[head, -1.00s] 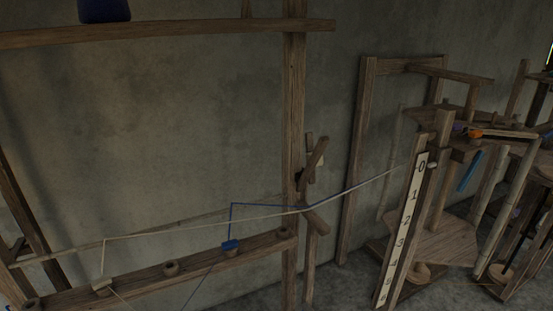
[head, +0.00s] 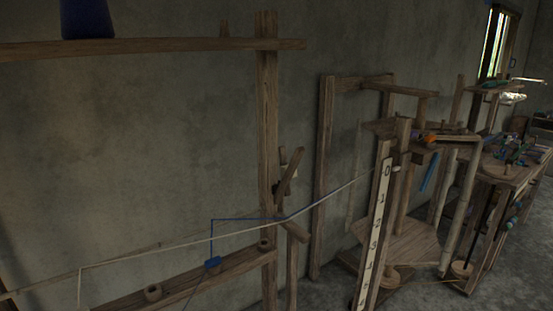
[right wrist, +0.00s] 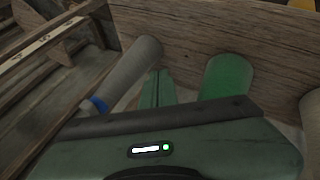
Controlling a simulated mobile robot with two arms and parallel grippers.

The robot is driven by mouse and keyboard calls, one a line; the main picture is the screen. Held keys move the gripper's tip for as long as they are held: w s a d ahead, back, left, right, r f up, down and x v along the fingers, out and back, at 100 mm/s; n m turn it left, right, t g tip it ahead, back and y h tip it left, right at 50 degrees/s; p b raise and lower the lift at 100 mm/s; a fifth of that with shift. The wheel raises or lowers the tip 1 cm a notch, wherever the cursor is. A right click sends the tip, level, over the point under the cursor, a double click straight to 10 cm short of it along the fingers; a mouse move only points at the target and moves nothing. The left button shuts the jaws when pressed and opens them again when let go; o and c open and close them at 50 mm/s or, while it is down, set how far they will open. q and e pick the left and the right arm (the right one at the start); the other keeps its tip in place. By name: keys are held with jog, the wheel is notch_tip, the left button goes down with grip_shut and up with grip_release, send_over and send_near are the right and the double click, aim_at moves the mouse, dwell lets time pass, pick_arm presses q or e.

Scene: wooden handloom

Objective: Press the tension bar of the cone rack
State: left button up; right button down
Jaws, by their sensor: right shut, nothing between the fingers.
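In the head view the cone rack's wooden frame is at the left, with an upright post (head: 267,130) and a low rail (head: 215,272). Short tilted wooden bars (head: 290,171) sit beside the post; I cannot tell for sure which piece is the tension bar. A pale thread and a blue thread run past the post. A blue cone (head: 86,20) stands on the top shelf (head: 150,47). In the right wrist view my right gripper (right wrist: 158,76) is shut and empty, near a wooden board and a green cylinder (right wrist: 228,76). My left gripper is out of view.
A numbered post (head: 373,235) stands right of the rack, before a wooden stand with a round shelf (head: 400,243). A cluttered table (head: 510,172) is at the far right. A grey cylinder with a blue band (right wrist: 128,74) is close to my right gripper.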

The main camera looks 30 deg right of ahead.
jog(key=w+d+r+h, duration=0.1)
jog(key=w+r+h, duration=0.1)
jog(key=w+r, duration=0.3)
jog(key=w+d+r+t+h, duration=0.1)
jog(key=w+r+h, duration=0.1)
jog(key=w+r, duration=0.4)
jog(key=w+d+r+t+h, duration=0.1)
jog(key=w+r, duration=0.4)
jog(key=r, duration=0.7)
jog(key=shift+w+d+r+m+h, duration=0.15)
jog(key=shift+d+r+m+h, duration=0.2)
jog(key=shift+h, duration=0.25)
notch_tip(320, 180, up, 29)
jog(key=w+m+h, duration=0.2)
jog(key=m+h, duration=0.1)
jog(key=h, duration=0.4)
jog(key=shift+a+m+b, duration=0.35)
jog(key=shift+a+b, duration=0.05)
jog(key=shift+a, duration=0.05)
jog(key=shift+w+f, duration=0.1)
